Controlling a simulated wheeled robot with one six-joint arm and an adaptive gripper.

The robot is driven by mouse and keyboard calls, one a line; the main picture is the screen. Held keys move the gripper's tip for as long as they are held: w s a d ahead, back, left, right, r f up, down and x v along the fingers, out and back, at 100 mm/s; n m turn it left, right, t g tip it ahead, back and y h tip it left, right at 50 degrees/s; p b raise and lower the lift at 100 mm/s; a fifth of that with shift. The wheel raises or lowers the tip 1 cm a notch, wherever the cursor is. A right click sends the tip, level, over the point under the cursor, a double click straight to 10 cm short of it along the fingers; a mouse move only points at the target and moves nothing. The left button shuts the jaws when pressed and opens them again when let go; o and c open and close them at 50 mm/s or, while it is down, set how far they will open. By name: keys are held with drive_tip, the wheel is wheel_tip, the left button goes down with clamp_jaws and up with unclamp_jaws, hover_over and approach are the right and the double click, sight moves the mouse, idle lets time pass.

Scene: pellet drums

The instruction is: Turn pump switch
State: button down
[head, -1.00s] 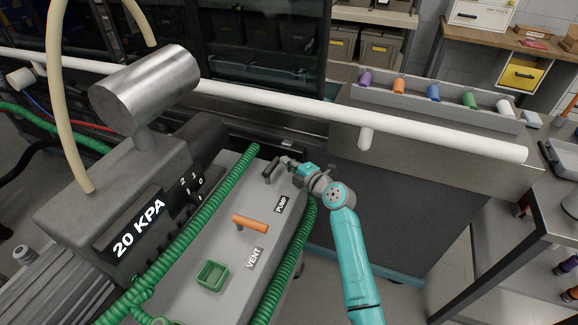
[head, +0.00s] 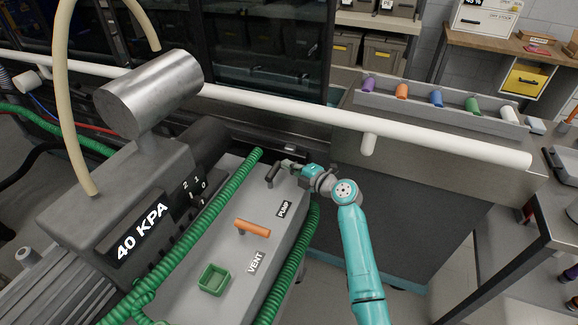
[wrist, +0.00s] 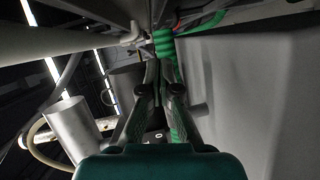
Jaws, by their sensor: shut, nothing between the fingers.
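The pump switch (head: 272,176) is a dark grey lever on top of the grey pump housing, beside the PUMP label (head: 284,209). My gripper (head: 285,166) is shut and empty, right at the lever's upper right side. It looks to be touching or very close to the lever; I cannot tell which. In the wrist view the shut fingers (wrist: 158,68) point ahead, and the lever cannot be made out clearly. The display (head: 141,234) reads 40 KPA.
An orange VENT lever (head: 253,228) and a green square cup (head: 213,279) sit nearer on the housing. Green coiled hoses (head: 205,219) run along both sides. A white pipe (head: 400,123) crosses behind. A tray of coloured spools (head: 437,98) stands at the back right.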

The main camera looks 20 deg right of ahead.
drive_tip(key=v, duration=1.2)
drive_tip(key=shift+a+f, duration=0.1)
drive_tip(key=s+a+f+m+h, duration=0.2)
drive_tip(key=s+a+f+m, duration=0.15)
drive_tip(key=s+f, duration=0.2)
drive_tip(key=s+a+f+m+h, duration=0.1)
drive_tip(key=s+a+f+m, duration=0.1)
drive_tip(key=s+f+m, duration=0.3)
drive_tip(key=s+a+f+m+g+h, duration=0.1)
drive_tip(key=s+a+f+m+h, duration=0.15)
drive_tip(key=s, duration=0.55)
drive_tip(key=s+a+f+m+h, duration=0.1)
drive_tip(key=s+f+m, duration=0.15)
drive_tip(key=s, duration=0.45)
drive_tip(key=s+a+r+m, duration=0.1)
drive_tip(key=s+r, duration=0.3)
drive_tip(key=s, duration=0.4)
drive_tip(key=s+a+r+m, duration=0.1)
drive_tip(key=s+r+m, duration=0.3)
drive_tip(key=s, duration=0.5)
drive_tip(key=s+a+r+m+t, duration=0.1)
drive_tip(key=s+r+m, duration=0.2)
drive_tip(key=s+r, duration=0.3)
drive_tip(key=s, duration=0.2)
drive_tip(key=shift+s, duration=0.4)
